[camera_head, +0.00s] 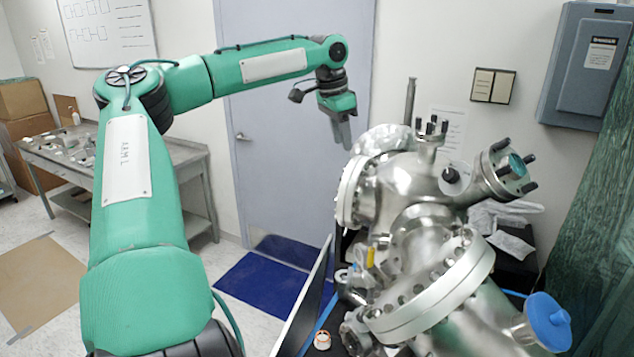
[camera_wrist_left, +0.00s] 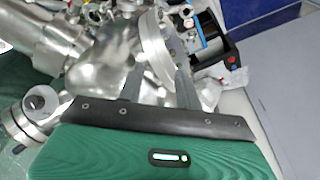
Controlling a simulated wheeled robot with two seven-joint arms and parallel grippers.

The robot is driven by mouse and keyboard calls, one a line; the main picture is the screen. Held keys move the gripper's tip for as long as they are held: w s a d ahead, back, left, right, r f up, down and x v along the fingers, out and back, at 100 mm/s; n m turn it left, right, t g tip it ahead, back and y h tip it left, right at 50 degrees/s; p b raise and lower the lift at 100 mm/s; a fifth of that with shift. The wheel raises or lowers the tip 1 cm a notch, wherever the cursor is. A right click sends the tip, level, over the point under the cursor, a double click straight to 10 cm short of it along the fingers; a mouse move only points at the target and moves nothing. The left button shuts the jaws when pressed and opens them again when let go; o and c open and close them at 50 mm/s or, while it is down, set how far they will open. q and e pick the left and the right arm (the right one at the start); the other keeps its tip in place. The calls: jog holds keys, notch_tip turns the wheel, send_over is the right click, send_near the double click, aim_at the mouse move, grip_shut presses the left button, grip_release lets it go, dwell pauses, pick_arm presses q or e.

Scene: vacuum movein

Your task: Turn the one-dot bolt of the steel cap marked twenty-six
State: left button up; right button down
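The shiny steel vacuum chamber (camera_head: 395,190) stands at the right in the head view, with several flanged ports. A steel cap with dark bolts (camera_head: 508,168) closes an angled port at its upper right; a smaller port with upright dark bolts (camera_head: 430,132) is on top. I cannot read a twenty-six or make out a one-dot bolt. My left gripper (camera_head: 342,132) points down, behind and above the chamber's left side, apart from the caps. In the left wrist view its two fingers (camera_wrist_left: 159,82) are spread, with nothing visibly held. My right gripper does not show.
A blue cap (camera_head: 547,318) covers the chamber's lower right port. A white ring-shaped part (camera_head: 322,340) lies at the lower middle. A steel table (camera_head: 180,155) with small parts stands at the left. A grey door (camera_head: 290,120) is behind; blue mats (camera_head: 262,285) lie on open floor.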

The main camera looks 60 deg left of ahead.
pick_arm(q)
jog(key=s+a+f+g, duration=0.1)
jog(key=s+a+f, duration=0.2)
jog(key=f, duration=0.9)
jog(key=shift+s, duration=0.2)
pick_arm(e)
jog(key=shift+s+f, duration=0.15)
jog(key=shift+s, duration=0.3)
